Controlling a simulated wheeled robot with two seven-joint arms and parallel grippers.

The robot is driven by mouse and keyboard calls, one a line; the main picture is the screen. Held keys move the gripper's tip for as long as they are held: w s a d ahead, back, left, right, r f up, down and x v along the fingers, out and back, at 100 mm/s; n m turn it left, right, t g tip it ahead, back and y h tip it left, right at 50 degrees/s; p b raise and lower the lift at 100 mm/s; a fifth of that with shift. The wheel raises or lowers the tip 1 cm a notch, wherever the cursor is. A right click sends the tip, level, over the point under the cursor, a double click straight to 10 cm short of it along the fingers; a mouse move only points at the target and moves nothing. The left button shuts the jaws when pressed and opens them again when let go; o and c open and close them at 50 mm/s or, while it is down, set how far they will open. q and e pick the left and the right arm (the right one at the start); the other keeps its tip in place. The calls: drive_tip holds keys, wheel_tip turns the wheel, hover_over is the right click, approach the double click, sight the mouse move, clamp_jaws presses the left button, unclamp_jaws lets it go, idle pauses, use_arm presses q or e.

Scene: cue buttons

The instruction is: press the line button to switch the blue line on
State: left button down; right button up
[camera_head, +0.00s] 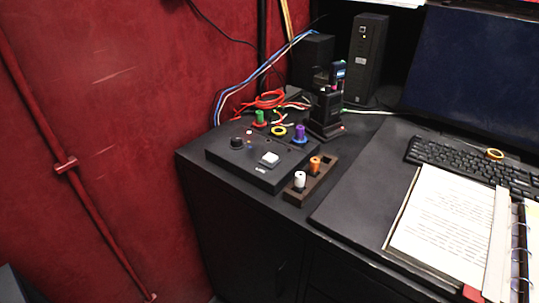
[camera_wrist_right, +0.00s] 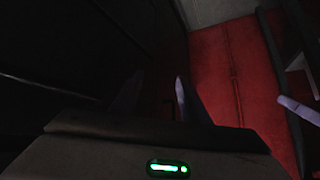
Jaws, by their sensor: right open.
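A black control box (camera_head: 229,158) sits on the dark desk in the head view. My right gripper (camera_wrist_right: 156,95) shows in the right wrist view, fingers apart and empty, away from the box. Neither gripper shows in the head view.
Green (camera_head: 260,118) and purple (camera_head: 300,133) pegs stand behind the button. A small tray (camera_head: 326,172) with white and orange pegs stands right of the box. Cables, a black radio-like device (camera_head: 327,112), a keyboard (camera_head: 470,163) and a binder (camera_head: 440,222) are around. A red wall is left.

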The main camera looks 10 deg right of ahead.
clamp_jaws()
idle(1.8)
